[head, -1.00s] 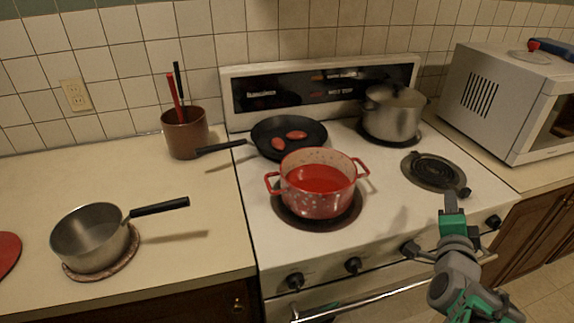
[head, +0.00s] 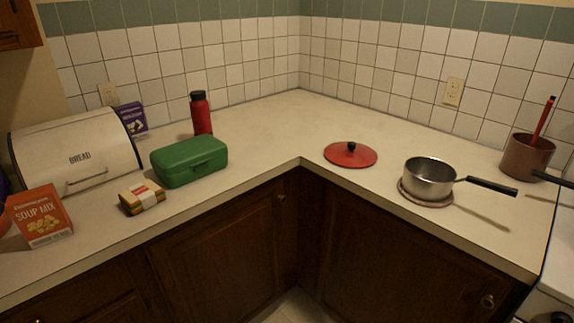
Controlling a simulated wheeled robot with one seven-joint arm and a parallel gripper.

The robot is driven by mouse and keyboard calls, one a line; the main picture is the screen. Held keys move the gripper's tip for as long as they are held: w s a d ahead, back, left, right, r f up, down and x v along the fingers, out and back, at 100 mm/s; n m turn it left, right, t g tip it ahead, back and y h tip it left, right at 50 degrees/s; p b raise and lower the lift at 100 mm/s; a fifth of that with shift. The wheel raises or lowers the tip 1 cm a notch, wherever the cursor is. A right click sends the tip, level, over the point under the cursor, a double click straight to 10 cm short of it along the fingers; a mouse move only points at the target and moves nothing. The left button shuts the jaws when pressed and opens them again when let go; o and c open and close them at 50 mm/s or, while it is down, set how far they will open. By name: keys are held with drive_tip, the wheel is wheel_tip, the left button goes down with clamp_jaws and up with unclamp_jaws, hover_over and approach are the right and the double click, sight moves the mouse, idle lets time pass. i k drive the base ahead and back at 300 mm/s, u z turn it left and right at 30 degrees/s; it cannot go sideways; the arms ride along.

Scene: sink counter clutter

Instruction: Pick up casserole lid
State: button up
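The red casserole lid (head: 350,155) lies flat on the counter near the inner corner, with a black knob on top. It is left of the steel saucepan (head: 429,179). Nothing covers it. My gripper does not show in the head view now. The red casserole pot seen earlier on the stove is out of view.
The saucepan sits on a round trivet (head: 427,202), its black handle pointing right. A brown utensil crock (head: 526,158) stands at the right. A green lunch box (head: 189,163), wrapped sandwich (head: 142,199), red bottle (head: 201,115), soup mix box (head: 42,216) and bread box (head: 75,152) stand left. Counter behind the lid is clear.

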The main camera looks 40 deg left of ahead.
sight(353, 154)
drive_tip(key=u, duration=1.6)
drive_tip(key=i, duration=0.95)
drive_tip(key=z, duration=0.15)
